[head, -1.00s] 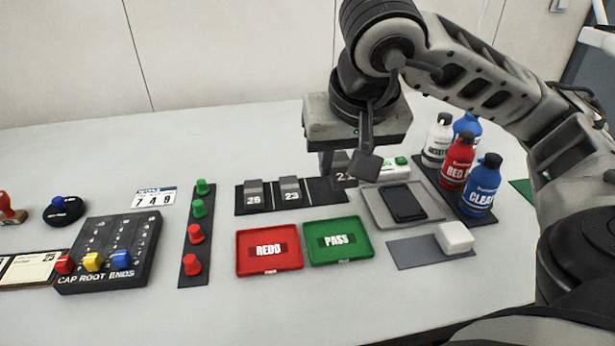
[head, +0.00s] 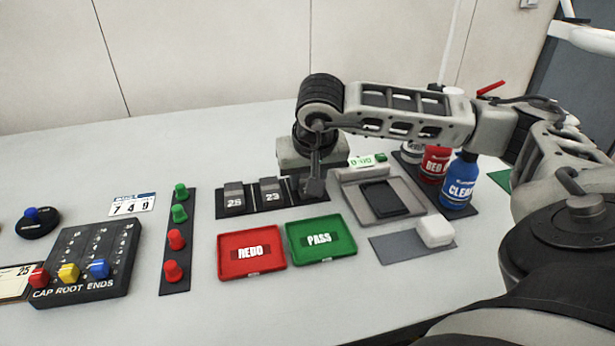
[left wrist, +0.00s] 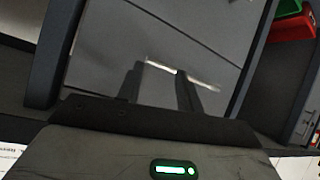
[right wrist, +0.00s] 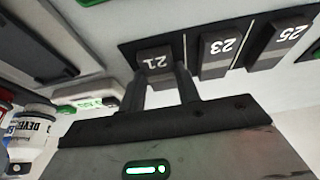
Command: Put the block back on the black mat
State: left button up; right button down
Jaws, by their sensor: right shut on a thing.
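The black mat (head: 289,204) lies on the table and holds the grey blocks 25 (head: 233,198) and 23 (head: 270,194). My right gripper (head: 309,186) is over the mat's right end in the head view. In the right wrist view it is shut on the grey block 21 (right wrist: 157,64), beside block 23 (right wrist: 220,50), at the end section of the mat. I cannot tell if block 21 touches the mat. In the head view my wrist hides it. My left gripper (left wrist: 158,78) shows only in the left wrist view, its fingers apart with nothing seen between them.
The red REDO tray (head: 252,270) and green PASS tray (head: 321,257) lie in front of the mat. A grey scale-like device (head: 408,207) and bottles (head: 460,185) stand to the right. A white block (head: 435,232) sits on a grey pad (head: 395,248).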

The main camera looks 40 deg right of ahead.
jog(key=shift+f, duration=0.15)
jog(key=c, duration=1)
grip_release()
jog(key=shift+r, duration=0.35)
jog(key=p+v, duration=0.1)
jog(key=v, duration=1)
jog(key=shift+s+a+r, duration=0.1)
jog(key=shift+s+r, duration=0.1)
jog(key=shift+r, duration=0.1)
